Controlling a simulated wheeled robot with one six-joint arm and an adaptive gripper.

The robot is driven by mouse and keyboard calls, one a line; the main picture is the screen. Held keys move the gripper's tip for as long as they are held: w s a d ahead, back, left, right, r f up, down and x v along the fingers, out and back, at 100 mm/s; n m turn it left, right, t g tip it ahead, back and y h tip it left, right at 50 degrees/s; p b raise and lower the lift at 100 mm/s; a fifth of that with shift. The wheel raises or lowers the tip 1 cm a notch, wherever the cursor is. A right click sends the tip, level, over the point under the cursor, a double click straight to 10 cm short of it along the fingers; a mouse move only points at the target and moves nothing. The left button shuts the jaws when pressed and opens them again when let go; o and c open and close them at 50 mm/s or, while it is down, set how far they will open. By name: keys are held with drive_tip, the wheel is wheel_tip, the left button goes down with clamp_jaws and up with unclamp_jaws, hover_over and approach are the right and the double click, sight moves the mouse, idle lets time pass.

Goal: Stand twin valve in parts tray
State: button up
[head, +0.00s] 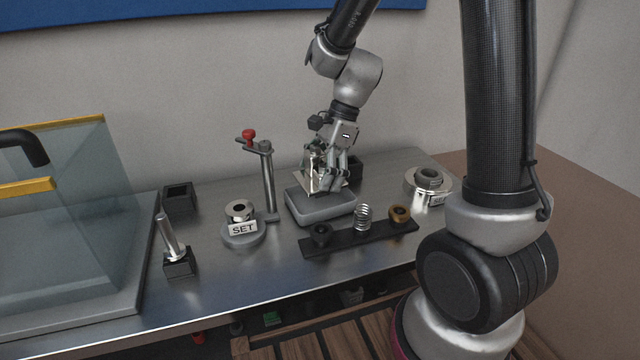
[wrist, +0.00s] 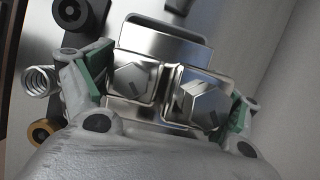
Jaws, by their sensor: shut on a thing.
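The twin valve (head: 313,160) is a shiny metal piece, held over the grey parts tray (head: 320,213) in the head view. In the wrist view the twin valve (wrist: 134,82) shows two hexagonal ends side by side between green finger pads. My gripper (head: 330,172) is shut on it, one pad on each side; the gripper (wrist: 165,98) also shows in the wrist view. The valve looks roughly upright in the head view. Its lower end is close to the tray, but I cannot tell whether it touches the tray floor.
A dark rack (head: 345,238) with a black ring, spring (head: 363,217) and brass ring (head: 399,213) lies in front of the tray. A post with a red knob (head: 249,134) stands left. Ring stands (head: 240,211) (head: 428,179) flank the tray. A clear screen (head: 70,210) is far left.

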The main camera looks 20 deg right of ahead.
drive_tip(key=shift+f, duration=1.4)
drive_tip(key=shift+f, duration=0.15)
drive_tip(key=o, duration=1.8)
